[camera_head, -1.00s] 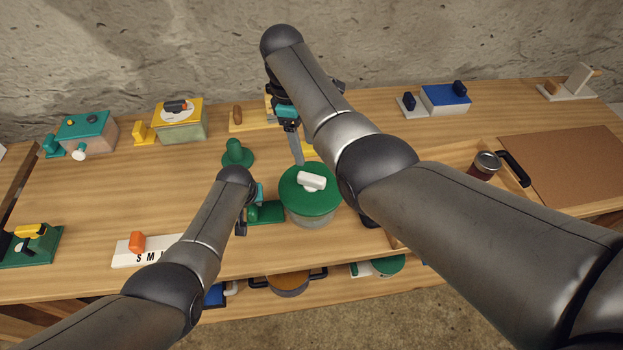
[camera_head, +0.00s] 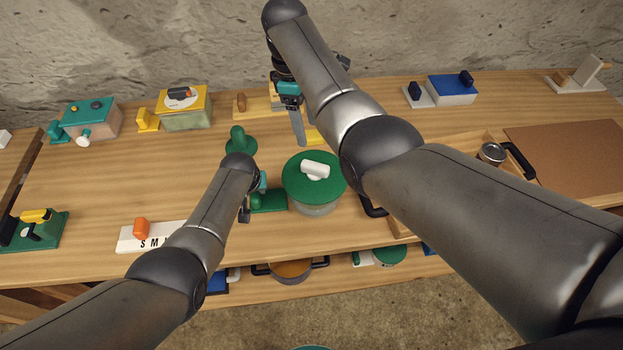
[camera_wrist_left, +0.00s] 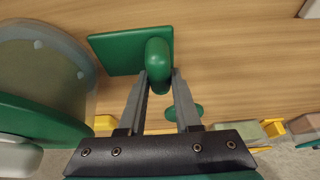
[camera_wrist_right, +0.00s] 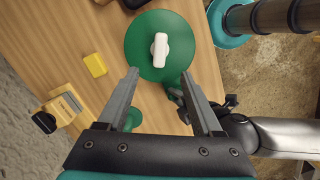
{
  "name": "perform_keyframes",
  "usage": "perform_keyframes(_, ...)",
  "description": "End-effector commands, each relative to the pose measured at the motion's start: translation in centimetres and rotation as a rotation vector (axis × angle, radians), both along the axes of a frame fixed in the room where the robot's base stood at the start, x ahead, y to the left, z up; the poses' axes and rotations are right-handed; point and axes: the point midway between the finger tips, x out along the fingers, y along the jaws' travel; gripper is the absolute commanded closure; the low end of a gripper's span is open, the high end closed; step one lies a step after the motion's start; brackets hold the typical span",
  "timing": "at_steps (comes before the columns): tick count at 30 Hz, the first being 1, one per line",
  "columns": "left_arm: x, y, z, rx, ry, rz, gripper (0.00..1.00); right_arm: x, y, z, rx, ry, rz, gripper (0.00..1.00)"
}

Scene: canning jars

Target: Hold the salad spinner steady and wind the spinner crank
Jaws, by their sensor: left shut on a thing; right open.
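The salad spinner has a clear bowl (camera_head: 314,209), a round green lid (camera_head: 300,188) and a white crank (camera_head: 315,170) on top. It stands upright on the table. My left gripper (camera_wrist_left: 158,82) is shut on a green rounded handle (camera_wrist_left: 158,58) that rises from a green base plate (camera_wrist_left: 120,48) beside the bowl. In the head view my left forearm partly hides this gripper. My right gripper (camera_wrist_right: 160,74) is open and empty. In the right wrist view the crank and lid lie just beyond its fingertips; in the head view its fingers (camera_head: 298,128) are behind the lid.
A green knobbed piece (camera_head: 240,143) stands left of the spinner. Yellow (camera_head: 187,107) and teal (camera_head: 92,116) boxes stand at the back left, a blue one (camera_head: 450,88) at the back right. A jar (camera_head: 492,153) is at the right.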

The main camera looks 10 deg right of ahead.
Motion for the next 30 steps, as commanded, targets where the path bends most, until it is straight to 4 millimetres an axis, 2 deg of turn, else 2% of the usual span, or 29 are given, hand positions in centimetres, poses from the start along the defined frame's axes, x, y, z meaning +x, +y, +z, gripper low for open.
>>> perform_keyframes(4, 0.0, 0.0, 0.0, 0.0, 0.001, 0.0, 1.0, 0.0, 0.0, -0.1, 0.004, -0.003, -0.022, 0.32)
perform_keyframes(8, 0.0, 0.0, 0.0, 0.0, 0.001, 0.0, 1.0, -0.1, -0.1, -0.3, 0.02, -0.017, -0.127, 0.32)
perform_keyframes(30, 0.0, 0.0, 0.0, 0.0, 0.001, 0.0, 1.0, -0.9, -1.7, -1.3, 0.174, -0.061, -1.359, 0.32)
